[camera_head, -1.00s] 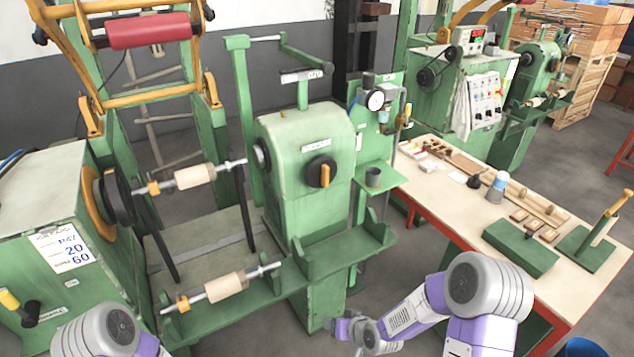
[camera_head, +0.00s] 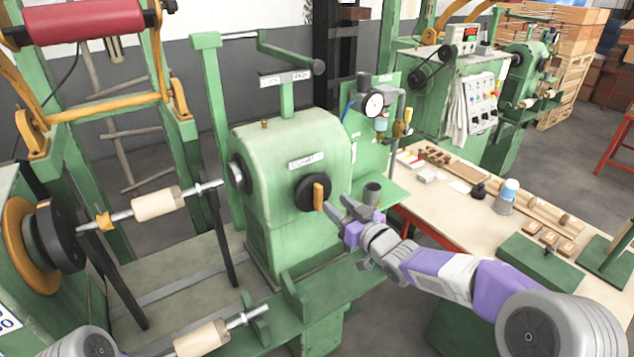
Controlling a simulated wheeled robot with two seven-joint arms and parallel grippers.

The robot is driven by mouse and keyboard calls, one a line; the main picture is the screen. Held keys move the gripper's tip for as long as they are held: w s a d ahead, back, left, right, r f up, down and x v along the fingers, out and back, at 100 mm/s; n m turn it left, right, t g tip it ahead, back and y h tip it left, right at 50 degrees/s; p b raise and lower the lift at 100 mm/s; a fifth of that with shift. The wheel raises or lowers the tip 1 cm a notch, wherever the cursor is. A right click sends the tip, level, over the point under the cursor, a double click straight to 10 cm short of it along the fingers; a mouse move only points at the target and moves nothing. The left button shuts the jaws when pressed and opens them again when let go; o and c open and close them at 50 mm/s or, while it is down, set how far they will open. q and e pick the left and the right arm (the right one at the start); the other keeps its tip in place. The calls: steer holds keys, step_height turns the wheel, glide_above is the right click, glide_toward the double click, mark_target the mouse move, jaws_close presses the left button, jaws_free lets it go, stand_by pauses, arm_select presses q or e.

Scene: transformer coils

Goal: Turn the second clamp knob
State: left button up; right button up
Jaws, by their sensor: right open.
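A round black clamp knob (camera_head: 309,197) with an upright orange handle bar (camera_head: 318,196) sits on the front of the green tailstock housing (camera_head: 285,150). My right gripper (camera_head: 338,207) is open just to the right of the orange bar, its fingers pointing at the knob. I cannot tell whether it touches the bar; nothing shows between its fingers. Part of my left arm (camera_head: 85,342) shows at the bottom left, but its gripper is out of view.
A spindle with a wooden core (camera_head: 157,204) lies left of the housing, and another core (camera_head: 202,340) is below. A green ledge with a dark cup (camera_head: 372,193) is right of the knob. A workbench (camera_head: 440,200) with parts stands further right.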

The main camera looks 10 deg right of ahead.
mark_target(321, 191)
steer(key=shift+b+x, duration=0.35)
steer(key=shift+x, duration=3.1)
steer(key=shift+c, duration=0.4)
jaws_close()
